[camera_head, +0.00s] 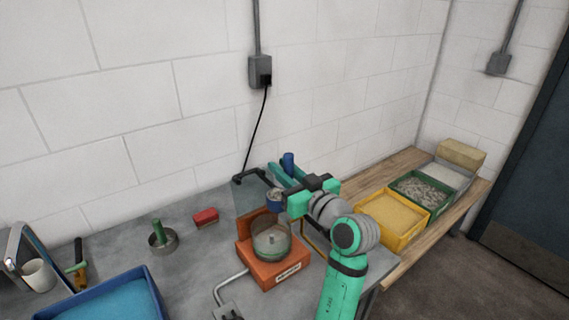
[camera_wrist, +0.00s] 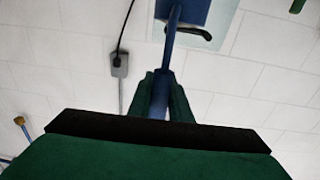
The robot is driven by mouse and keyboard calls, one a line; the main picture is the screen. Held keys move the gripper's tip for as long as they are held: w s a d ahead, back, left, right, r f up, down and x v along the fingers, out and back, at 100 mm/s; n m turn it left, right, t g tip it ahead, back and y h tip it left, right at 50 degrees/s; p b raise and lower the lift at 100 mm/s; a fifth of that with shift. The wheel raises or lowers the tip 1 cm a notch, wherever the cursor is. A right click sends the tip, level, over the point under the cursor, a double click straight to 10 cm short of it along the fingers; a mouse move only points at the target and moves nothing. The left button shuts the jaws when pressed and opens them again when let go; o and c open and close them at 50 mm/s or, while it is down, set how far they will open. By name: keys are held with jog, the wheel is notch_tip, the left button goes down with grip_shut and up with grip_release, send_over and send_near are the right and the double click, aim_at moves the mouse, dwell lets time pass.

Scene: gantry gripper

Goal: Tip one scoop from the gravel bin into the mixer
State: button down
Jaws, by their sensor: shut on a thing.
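The mixer (camera_head: 272,274) is an orange machine on the grey bench, with a round metal bowl (camera_head: 271,246) on it. My gripper (camera_wrist: 164,88) is shut on the handle of a blue scoop (camera_wrist: 182,10). In the head view my gripper (camera_head: 284,180) is above and behind the mixer. A blue round part that looks like the scoop's cup (camera_head: 275,199) shows just above the mixer's back. I cannot tell what the scoop holds. The green gravel bin (camera_head: 434,212), full of grey stones, stands on the wooden bench to the right.
A yellow bin (camera_head: 404,241) of sand-coloured grains and a pale bin (camera_head: 449,174) flank the gravel bin. A red block (camera_head: 205,217), a metal dish (camera_head: 163,240) and a blue tray (camera_head: 153,290) are to the left.

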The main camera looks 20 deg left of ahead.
jog(key=shift+f, duration=1.55)
jog(key=s+n, duration=0.1)
jog(key=s+a+n+y, duration=0.1)
jog(key=n, duration=0.1)
jog(key=s+n, duration=0.1)
jog(key=n, duration=0.1)
jog(key=shift+s+a+f, duration=0.3)
jog(key=shift+s, duration=0.05)
jog(key=shift+s+a+f+n+y, duration=0.3)
jog(key=shift+s+n, duration=0.25)
jog(key=shift+n, duration=0.3)
jog(key=shift+s+a+f+n+y, duration=0.1)
jog(key=shift+s+f+n+y, duration=0.1)
jog(key=shift+s+n+y, duration=0.5)
jog(key=shift+w+h, duration=0.15)
jog(key=shift+h, duration=0.15)
jog(key=shift+s+a+f+n+y, duration=0.2)
jog(key=shift+s+f+n, duration=0.25)
jog(key=shift+n, duration=0.5)
jog(key=shift+s+a+f+n+y, duration=0.2)
jog(key=shift+s+f+n, duration=0.25)
jog(key=shift+n, duration=0.45)
jog(key=shift+r, duration=0.1)
